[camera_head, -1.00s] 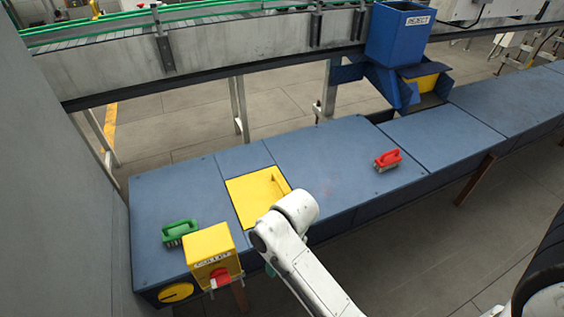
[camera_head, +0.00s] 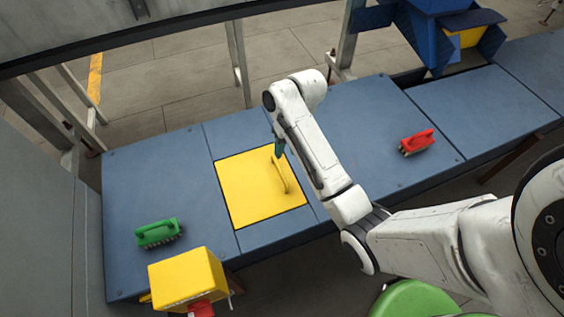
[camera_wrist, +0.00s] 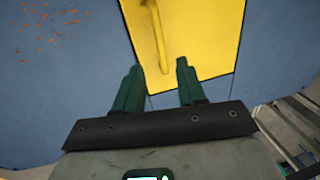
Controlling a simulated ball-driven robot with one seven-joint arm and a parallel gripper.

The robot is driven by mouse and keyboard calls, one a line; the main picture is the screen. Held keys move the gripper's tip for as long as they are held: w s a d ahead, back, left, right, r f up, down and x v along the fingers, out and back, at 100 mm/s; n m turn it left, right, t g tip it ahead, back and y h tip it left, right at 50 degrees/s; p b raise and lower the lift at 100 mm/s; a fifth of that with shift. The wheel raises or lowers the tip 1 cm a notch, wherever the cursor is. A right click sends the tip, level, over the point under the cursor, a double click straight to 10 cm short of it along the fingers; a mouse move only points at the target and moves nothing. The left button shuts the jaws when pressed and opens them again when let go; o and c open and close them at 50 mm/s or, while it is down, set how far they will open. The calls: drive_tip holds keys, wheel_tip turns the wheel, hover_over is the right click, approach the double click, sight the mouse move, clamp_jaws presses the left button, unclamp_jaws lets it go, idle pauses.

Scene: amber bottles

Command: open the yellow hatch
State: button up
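The yellow hatch (camera_head: 250,196) lies flat and closed in the blue bench top. Its yellow bar handle (camera_head: 281,176) stands along the hatch's right side. In the wrist view the hatch (camera_wrist: 205,35) fills the upper middle, with the handle (camera_wrist: 159,35) just beyond the fingertips. My gripper (camera_head: 279,149) is by the far end of the handle, close to the hatch's upper right corner. In the wrist view its two green fingers (camera_wrist: 158,70) are spread with nothing between them. I cannot tell whether either finger touches the handle.
A green brush (camera_head: 158,233) lies left on the blue bench (camera_head: 150,180). A red brush (camera_head: 416,142) lies right. A yellow box (camera_head: 187,279) with a red part stands at the front edge. A blue chute (camera_head: 435,35) is at the back right. The bench around the hatch is clear.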

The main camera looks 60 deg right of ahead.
drive_tip(key=b, duration=0.2)
hover_over(282, 166)
drive_tip(key=s+a, duration=0.2)
drive_tip(key=a, duration=0.2)
drive_tip(key=f, duration=0.8)
drive_tip(key=shift+s+d+f, duration=0.15)
drive_tip(key=shift+d, duration=0.1)
drive_tip(key=shift+c, duration=0.2)
clamp_jaws()
